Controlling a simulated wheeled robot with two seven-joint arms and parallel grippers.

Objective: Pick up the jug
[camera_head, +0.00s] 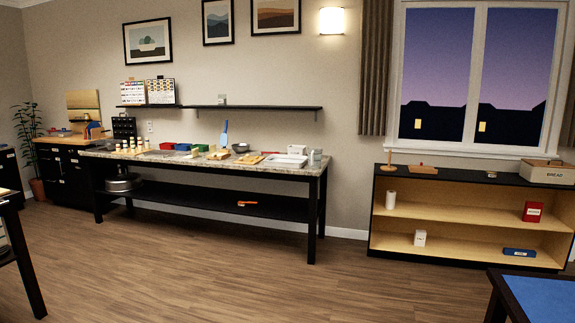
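I cannot make out a jug for certain at this size and distance. A small pale upright container (316,157) stands at the right end of the long counter (270,169); I cannot tell whether it is a jug. Neither of my grippers is in view.
A large metal pot (121,184) sits on the counter's lower shelf. A low bookcase (470,181) stands under the window at right, with a bread box (547,171) on top. A blue-topped table (540,298) is at the lower right. The wooden floor (200,265) between is clear.

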